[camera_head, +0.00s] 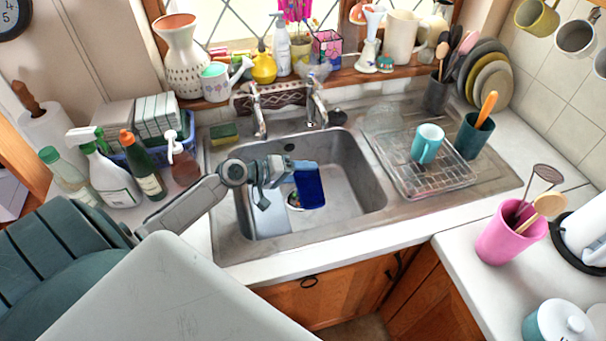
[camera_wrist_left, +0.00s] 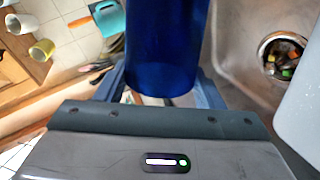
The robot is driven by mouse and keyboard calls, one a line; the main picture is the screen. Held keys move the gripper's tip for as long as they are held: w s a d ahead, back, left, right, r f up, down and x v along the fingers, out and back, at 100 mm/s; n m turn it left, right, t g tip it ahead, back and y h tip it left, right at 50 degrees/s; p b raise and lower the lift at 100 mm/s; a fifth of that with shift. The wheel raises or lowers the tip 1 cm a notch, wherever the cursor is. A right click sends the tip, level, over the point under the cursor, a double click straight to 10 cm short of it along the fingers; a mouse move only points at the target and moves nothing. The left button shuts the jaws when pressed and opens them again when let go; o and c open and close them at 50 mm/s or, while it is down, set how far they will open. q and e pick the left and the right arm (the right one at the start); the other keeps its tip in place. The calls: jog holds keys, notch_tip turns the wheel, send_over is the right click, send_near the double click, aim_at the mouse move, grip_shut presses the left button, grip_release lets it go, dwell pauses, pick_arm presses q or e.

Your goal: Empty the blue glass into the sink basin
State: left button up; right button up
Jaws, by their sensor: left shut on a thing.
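My left gripper (camera_head: 283,174) is over the sink basin (camera_head: 345,172) and shut on the blue glass (camera_head: 310,188). In the left wrist view the blue glass (camera_wrist_left: 163,50) fills the middle between the fingers. That view is rolled, with the hanging mugs on its left side. I cannot tell exactly how far the glass is tipped, and its contents are hidden. The sink drain (camera_wrist_left: 284,55) holds several small coloured bits; in the head view the glass partly covers it. My right gripper is not in view.
A wire rack (camera_head: 440,180) with a turquoise mug (camera_head: 427,143) stands right of the basin. Two taps (camera_head: 316,105) rise at its back edge. Spray and sauce bottles (camera_head: 142,165) crowd the left counter. A pink utensil pot (camera_head: 508,235) stands at the right.

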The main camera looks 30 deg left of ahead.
pick_arm(q)
jog(key=shift+w+a+r+n+g, duration=0.1)
jog(key=shift+w+a+n+g, duration=0.2)
jog(key=shift+w+a+n, duration=0.15)
jog(key=shift+w+a, duration=0.15)
jog(key=shift+a, duration=0.05)
jog(key=shift+n+g+h+p, duration=0.3)
jog(key=shift+n+h+p, duration=0.05)
jog(key=shift+n+h, duration=0.2)
dwell(0.5)
jog(key=shift+w+a+r+n, duration=0.1)
jog(key=shift+w+a+n, duration=0.15)
jog(key=shift+n, duration=0.25)
dwell(0.5)
